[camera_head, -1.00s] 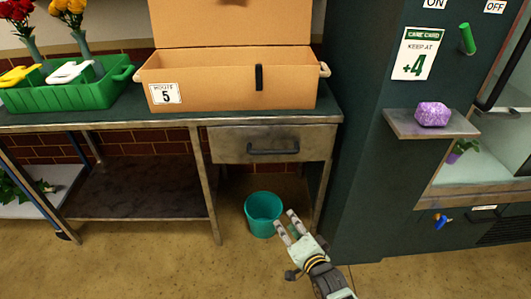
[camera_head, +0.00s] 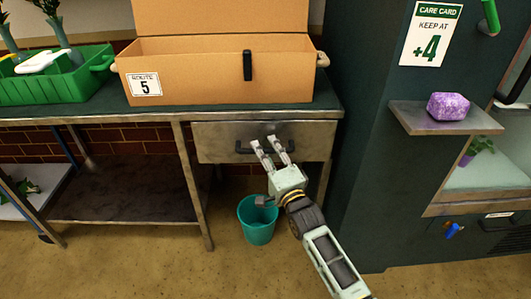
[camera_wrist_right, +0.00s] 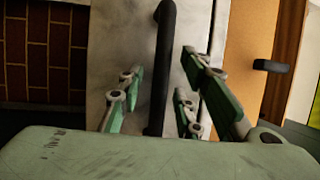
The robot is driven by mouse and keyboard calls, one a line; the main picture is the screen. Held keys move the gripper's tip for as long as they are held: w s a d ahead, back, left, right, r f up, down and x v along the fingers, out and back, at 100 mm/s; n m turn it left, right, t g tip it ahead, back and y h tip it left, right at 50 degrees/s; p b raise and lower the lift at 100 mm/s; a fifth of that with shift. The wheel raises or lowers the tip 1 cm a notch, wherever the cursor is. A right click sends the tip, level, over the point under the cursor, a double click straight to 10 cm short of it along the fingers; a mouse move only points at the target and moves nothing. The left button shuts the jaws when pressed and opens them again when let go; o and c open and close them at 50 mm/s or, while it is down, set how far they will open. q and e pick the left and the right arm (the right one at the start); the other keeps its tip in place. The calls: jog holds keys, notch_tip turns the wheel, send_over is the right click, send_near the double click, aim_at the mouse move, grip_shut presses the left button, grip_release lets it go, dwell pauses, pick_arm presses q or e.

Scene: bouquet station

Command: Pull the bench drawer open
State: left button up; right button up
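The bench drawer (camera_head: 225,141) is a grey metal front under the right part of the bench top, and it looks closed. Its dark bar handle (camera_head: 243,150) runs across the middle of the front. My right gripper (camera_head: 264,143) is open at the handle. In the right wrist view the handle (camera_wrist_right: 165,60) passes between the open fingers (camera_wrist_right: 155,92), with a gap to the fingers on either side. Part of the handle is hidden behind the fingers in the head view. My left gripper is not in view.
A teal bucket (camera_head: 258,222) stands on the floor below the drawer, beside my right gripper. A cardboard box (camera_head: 195,82) and a green crate (camera_head: 50,88) stand on the bench top (camera_head: 90,112). A dark green cabinet with a shelf (camera_head: 425,122) stands to the right.

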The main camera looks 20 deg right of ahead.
jog(key=shift+w, duration=0.25)
grip_shut()
dwell(0.5)
